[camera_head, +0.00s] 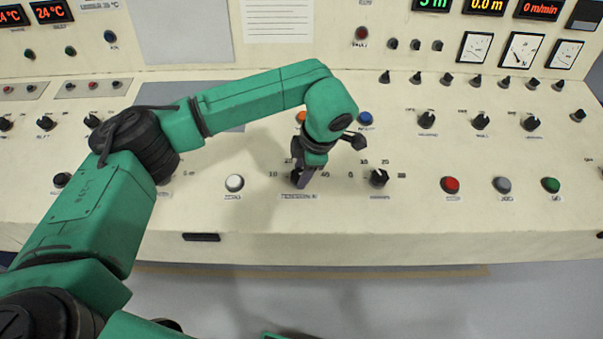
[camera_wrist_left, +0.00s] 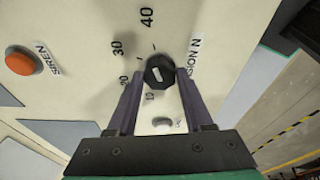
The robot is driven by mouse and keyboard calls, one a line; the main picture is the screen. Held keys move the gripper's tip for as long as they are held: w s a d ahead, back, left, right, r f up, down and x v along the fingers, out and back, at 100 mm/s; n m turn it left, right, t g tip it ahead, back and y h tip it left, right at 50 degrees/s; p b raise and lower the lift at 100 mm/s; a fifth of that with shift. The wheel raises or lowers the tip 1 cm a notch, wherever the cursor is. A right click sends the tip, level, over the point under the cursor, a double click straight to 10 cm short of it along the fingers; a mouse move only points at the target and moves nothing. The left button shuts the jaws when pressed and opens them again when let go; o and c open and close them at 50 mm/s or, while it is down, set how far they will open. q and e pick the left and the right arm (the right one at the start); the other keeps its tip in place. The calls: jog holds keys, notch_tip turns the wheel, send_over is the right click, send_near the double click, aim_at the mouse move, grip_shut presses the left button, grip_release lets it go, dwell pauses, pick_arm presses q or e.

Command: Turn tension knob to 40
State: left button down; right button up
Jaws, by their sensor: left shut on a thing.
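The black tension knob (camera_head: 295,177) sits on the sloped panel, with a label below it and scale numbers around it. My left gripper (camera_head: 304,172) reaches down onto it from above and partly hides it. In the left wrist view the knob (camera_wrist_left: 158,71) is between the two dark fingers, and the gripper is shut on it. The numbers 10, 20, 30 and 40 show around the knob there. A short white mark shows on the knob's face, but I cannot tell which number it points at. My right gripper is not in view.
Another black knob (camera_head: 378,178) stands to the right, and a white button (camera_head: 234,183) to the left. Orange (camera_head: 300,117) and blue (camera_head: 366,118) buttons are just behind the gripper. Red (camera_head: 450,185), grey (camera_head: 502,185) and green (camera_head: 550,185) buttons are further right.

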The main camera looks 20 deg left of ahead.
pick_arm(q)
jog(key=shift+r+m, duration=0.1)
jog(key=shift+m, duration=0.5)
jog(key=shift+c, duration=1.5)
grip_release()
jog(key=shift+d+r+b, duration=0.15)
jog(key=shift+r+b, duration=0.15)
jog(key=shift+r, duration=0.05)
jog(key=v, duration=1.3)
jog(key=shift+s+d+r, duration=0.15)
jog(key=shift+s+r, duration=0.15)
